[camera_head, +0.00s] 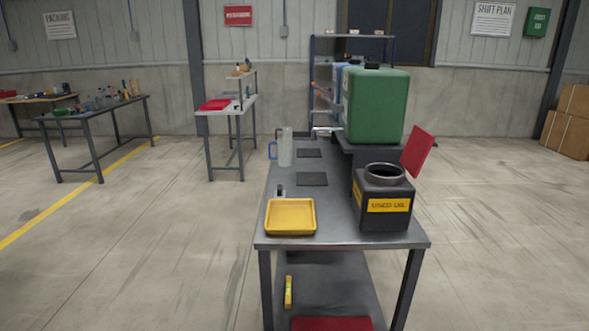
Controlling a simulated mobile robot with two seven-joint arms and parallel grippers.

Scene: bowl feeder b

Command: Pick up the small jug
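A clear jug (287,149) with a blue handle on its left side stands upright near the far left edge of the grey metal workbench (335,222). It appears empty, though it is too small in the picture to be sure. No gripper of mine shows in the head view, and nothing is seen touching the jug.
A yellow tray (290,231) sits at the bench's near left, a black used-oil container (384,218) at the near right. A green canister (376,105) stands on a raised stand behind it. Two dark mats (312,179) lie between. Open floor surrounds the bench.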

